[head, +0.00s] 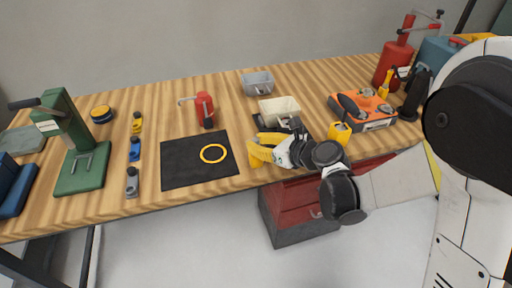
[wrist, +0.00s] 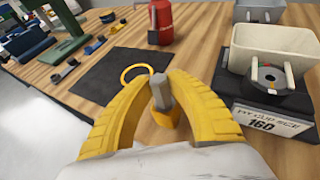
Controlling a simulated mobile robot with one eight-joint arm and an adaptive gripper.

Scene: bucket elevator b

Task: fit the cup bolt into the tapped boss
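A grey piece with a yellow lower part, seemingly the cup bolt (wrist: 162,93), stands between my two yellow fingers in the wrist view. My gripper (wrist: 161,78) appears closed on it from both sides. In the head view my gripper (head: 254,151) is over the front of the table, right of the black mat; the bolt cannot be made out there. The tapped boss, a dark round piece with a central hole (wrist: 268,76), sits to the right in front of a cream bucket (wrist: 272,48). In the head view my gripper and wrist partly hide the stand.
A black mat (head: 180,172) with a yellow ring (head: 213,153) lies left of my gripper. A red tool (head: 204,108) and grey bin (head: 258,83) are behind. An orange unit (head: 362,110) and yellow object (head: 339,133) are right. A green press (head: 80,165) stands far left.

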